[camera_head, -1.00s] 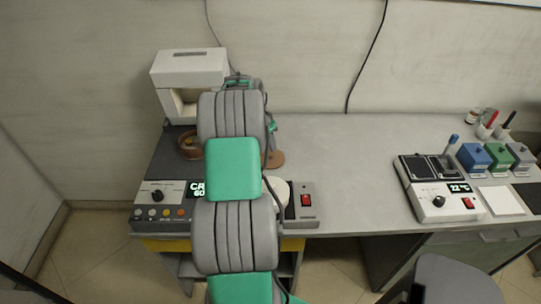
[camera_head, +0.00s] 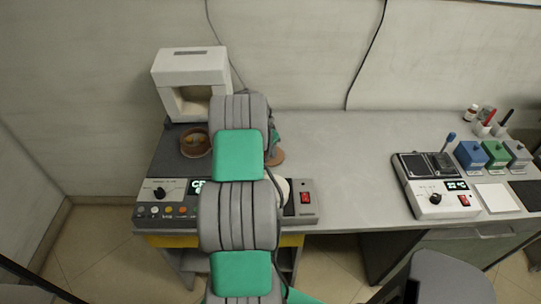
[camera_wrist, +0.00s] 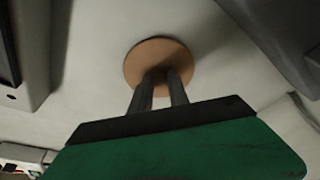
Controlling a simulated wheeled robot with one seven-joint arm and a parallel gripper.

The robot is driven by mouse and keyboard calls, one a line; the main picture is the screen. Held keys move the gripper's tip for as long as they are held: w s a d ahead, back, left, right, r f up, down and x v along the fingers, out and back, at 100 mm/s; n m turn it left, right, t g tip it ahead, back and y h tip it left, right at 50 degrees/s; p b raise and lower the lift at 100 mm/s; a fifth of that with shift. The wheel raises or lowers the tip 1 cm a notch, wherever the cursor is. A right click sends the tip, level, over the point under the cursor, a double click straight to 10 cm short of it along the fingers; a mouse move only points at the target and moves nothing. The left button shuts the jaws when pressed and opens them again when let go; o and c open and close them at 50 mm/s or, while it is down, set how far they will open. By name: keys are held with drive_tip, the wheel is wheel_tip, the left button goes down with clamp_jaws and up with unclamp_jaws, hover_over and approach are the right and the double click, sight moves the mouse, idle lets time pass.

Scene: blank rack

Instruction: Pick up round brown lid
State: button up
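The round brown lid (camera_wrist: 156,54) lies flat on the grey table, below the tips of my gripper (camera_wrist: 163,76) in the wrist view. The two dark fingers are apart with a narrow gap between them. They cover the near part of the lid, and I cannot tell whether they touch it. In the head view only the right edge of the lid (camera_head: 278,157) shows beside my arm. My gripper is mostly hidden behind the arm there.
A brown bowl (camera_head: 194,143) sits on the dark top of a control unit (camera_head: 158,191) left of my arm. A white arch-shaped device (camera_head: 190,68) stands behind it. The table's middle (camera_head: 340,160) is clear. A device with a dial (camera_head: 436,197) and coloured boxes (camera_head: 496,153) stand right.

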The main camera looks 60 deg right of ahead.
clamp_jaws()
drive_tip(key=shift+r, duration=0.1)
